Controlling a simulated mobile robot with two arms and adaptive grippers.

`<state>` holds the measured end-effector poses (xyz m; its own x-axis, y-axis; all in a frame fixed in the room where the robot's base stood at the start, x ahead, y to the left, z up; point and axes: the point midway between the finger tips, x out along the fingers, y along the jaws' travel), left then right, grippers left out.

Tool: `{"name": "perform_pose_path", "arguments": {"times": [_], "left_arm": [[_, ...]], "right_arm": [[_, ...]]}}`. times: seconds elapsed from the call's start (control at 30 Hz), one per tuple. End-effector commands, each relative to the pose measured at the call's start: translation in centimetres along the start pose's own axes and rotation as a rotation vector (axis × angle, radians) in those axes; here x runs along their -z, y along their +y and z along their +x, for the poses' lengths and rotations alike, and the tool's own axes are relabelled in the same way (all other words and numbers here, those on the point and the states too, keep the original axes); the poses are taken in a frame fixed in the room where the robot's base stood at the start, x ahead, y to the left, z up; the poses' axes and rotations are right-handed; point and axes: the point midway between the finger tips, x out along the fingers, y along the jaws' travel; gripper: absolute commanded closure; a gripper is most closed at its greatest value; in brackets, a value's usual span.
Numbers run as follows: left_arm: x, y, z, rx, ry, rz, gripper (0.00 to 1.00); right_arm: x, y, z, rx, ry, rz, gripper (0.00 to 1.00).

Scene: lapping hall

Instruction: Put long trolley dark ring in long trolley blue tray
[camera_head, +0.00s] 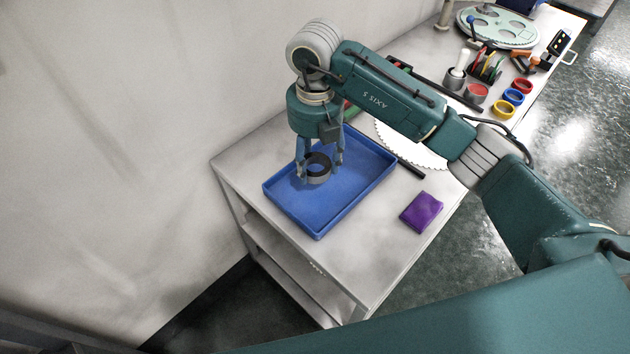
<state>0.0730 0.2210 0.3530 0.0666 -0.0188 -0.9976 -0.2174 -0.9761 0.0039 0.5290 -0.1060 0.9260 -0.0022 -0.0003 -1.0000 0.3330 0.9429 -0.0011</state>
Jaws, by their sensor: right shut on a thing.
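The dark ring (318,169) is black on top with a grey side. My right gripper (319,174) reaches down from above and is shut on the dark ring, one finger on each side. The ring is over the left part of the blue tray (327,219), within its rim as seen from here. I cannot tell whether the ring touches the tray floor. The tray is a shallow rectangle on the near end of the long trolley (365,262) and looks otherwise empty. My left gripper is not in view.
A purple block (421,212) lies right of the tray. A white toothed disc (418,146) lies behind it, partly under my arm. Red (522,86), blue (513,96) and yellow (503,108) rings sit farther back. A pale wall (120,150) stands close on the left.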

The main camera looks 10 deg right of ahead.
Motion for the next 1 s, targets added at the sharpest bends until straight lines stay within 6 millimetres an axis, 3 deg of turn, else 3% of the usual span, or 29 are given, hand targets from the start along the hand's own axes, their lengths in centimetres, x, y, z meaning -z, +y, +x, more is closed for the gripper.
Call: {"name": "perform_pose_path", "arguments": {"times": [0.1, 0.27, 0.6, 1.0], "left_arm": [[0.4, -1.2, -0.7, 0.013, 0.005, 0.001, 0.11], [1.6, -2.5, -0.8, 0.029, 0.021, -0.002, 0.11], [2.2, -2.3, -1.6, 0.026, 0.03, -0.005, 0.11], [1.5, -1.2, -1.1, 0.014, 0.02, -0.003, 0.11]], "right_arm": [[0.0, -0.1, 2.3, 0.001, 0.002, 0.002, 0.78], [-0.1, 0.0, 4.0, -0.001, -0.001, 0.0, 0.78], [0.0, 0.0, 7.9, 0.0, 0.001, 0.001, 0.78], [-0.1, 0.1, 8.9, -0.001, -0.002, 0.0, 0.78]]}}
